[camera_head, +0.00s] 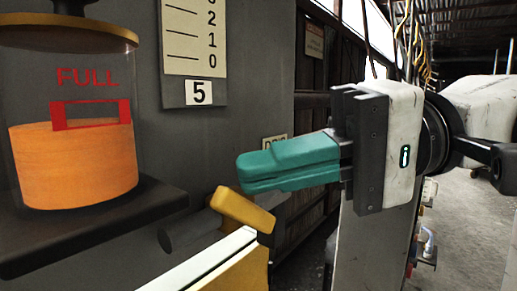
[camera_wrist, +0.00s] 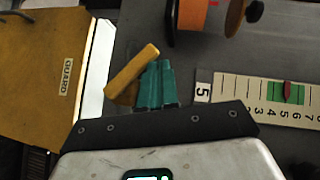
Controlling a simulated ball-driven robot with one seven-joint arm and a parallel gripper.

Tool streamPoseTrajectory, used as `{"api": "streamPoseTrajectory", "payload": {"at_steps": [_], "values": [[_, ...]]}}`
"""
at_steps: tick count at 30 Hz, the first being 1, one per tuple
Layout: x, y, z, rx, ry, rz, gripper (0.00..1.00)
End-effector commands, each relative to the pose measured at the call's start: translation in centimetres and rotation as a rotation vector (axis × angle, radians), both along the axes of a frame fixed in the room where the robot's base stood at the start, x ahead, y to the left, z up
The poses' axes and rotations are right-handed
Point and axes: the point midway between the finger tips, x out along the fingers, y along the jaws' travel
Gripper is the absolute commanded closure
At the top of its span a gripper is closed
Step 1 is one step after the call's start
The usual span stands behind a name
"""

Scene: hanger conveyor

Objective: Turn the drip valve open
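The drip valve's yellow lever (camera_head: 243,209) sits at the end of a dark grey pipe (camera_head: 190,231), below a glass reservoir (camera_head: 75,130) marked FULL and holding orange liquid. The lever is tilted in the head view; it also shows in the wrist view (camera_wrist: 132,69), slanting just left of my fingertips. My gripper (camera_head: 243,172) has teal fingers pressed together with nothing visible between them. It is above the lever in the head view. In the wrist view the fingertips (camera_wrist: 160,66) appear very close to the lever; I cannot tell whether they touch.
A yellow guard (camera_wrist: 50,75) with a white edge (camera_wrist: 97,70) stands beside the lever. A scale plate with a number 5 tag (camera_head: 199,92) is on the grey wall panel; its red pointer (camera_wrist: 287,89) lies over a green band. A dark shelf (camera_head: 90,230) supports the reservoir.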

Motion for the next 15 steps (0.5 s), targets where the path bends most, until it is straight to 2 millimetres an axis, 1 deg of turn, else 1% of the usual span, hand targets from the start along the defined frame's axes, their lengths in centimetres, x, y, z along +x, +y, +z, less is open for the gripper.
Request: {"api": "streamPoseTrajectory", "payload": {"at_steps": [15], "values": [[-1.6, 1.1, -1.1, 0.000, 0.000, 0.001, 1.00]]}}
